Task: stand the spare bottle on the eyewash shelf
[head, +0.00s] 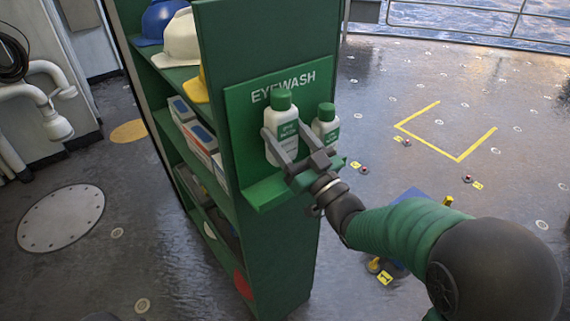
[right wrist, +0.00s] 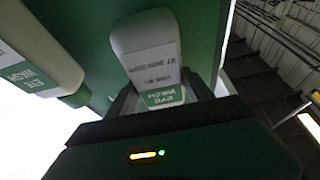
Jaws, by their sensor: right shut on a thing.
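The spare bottle (head: 284,135), white with a green cap and green label, is upright in front of the green eyewash board. My right gripper (head: 281,142) is shut on its body; the right wrist view shows the bottle (right wrist: 147,50) between the fingers. The green eyewash shelf (head: 266,192) juts out below it. I cannot tell whether the bottle's base touches the shelf or is just above it. A second, similar bottle (head: 327,122) stands to the right, its lower part hidden by my gripper; it also shows at left in the right wrist view (right wrist: 32,48). My left gripper is not in view.
The green cabinet (head: 276,50) carries the EYEWASH board. Its side shelves hold a blue helmet (head: 160,20), a white helmet (head: 180,42) and boxes (head: 198,140). White pipes (head: 50,110) are at left. Open deck with a yellow marking (head: 458,158) lies right.

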